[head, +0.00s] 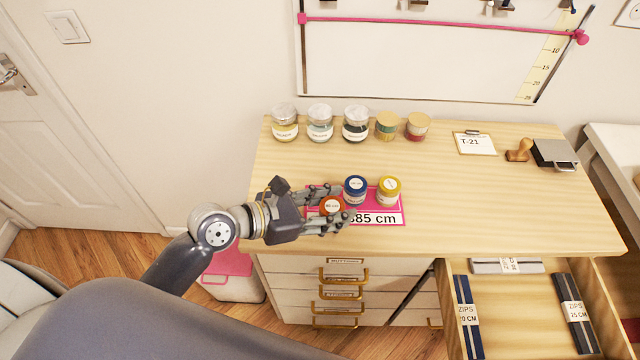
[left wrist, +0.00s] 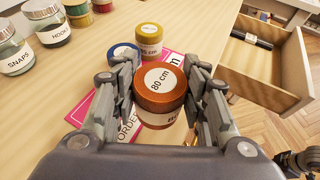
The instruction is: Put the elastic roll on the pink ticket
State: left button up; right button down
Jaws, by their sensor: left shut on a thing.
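My left gripper (head: 330,208) is shut on an orange-brown elastic roll (left wrist: 160,92) whose top label reads 80 cm. The roll (head: 331,206) is at the left part of the pink ticket (head: 312,190); I cannot tell whether it touches the ticket. The ticket's label ends in "385 cm". A blue roll (head: 355,186) and a yellow roll (head: 389,188) stand on the ticket, to the right of the held roll. In the left wrist view the yellow roll (left wrist: 149,40) is beyond it and the blue roll (left wrist: 124,52) is partly hidden by a finger.
Several jars (head: 320,124) and small rolls (head: 417,126) line the back of the wooden table (head: 510,215). A T-21 clipboard (head: 474,143), a wooden stamp (head: 519,150) and a dark pad (head: 555,154) are at the back right. An open drawer (head: 520,310) with zips juts out at the front right.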

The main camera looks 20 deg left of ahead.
pick_arm(q)
jog(key=w+a, duration=0.1)
jog(key=w, duration=0.1)
jog(key=w+a, duration=0.3)
jog(key=w, duration=0.2)
jog(key=shift+a+f, duration=0.15)
jog(key=shift+f, duration=0.2)
jog(key=shift+w+a, duration=0.2)
jog(key=shift+w, duration=0.1)
jog(key=shift+w+a+f, duration=0.1)
jog(key=shift+f, duration=1.7)
pick_arm(e)
jog(key=shift+w+d+f, duration=0.2)
jog(key=shift+w, duration=0.15)
pick_arm(q)
jog(key=o, duration=1)
jog(key=shift+f, duration=0.1)
pick_arm(e)
jog(key=shift+a, duration=0.2)
jog(key=shift+a, duration=0.15)
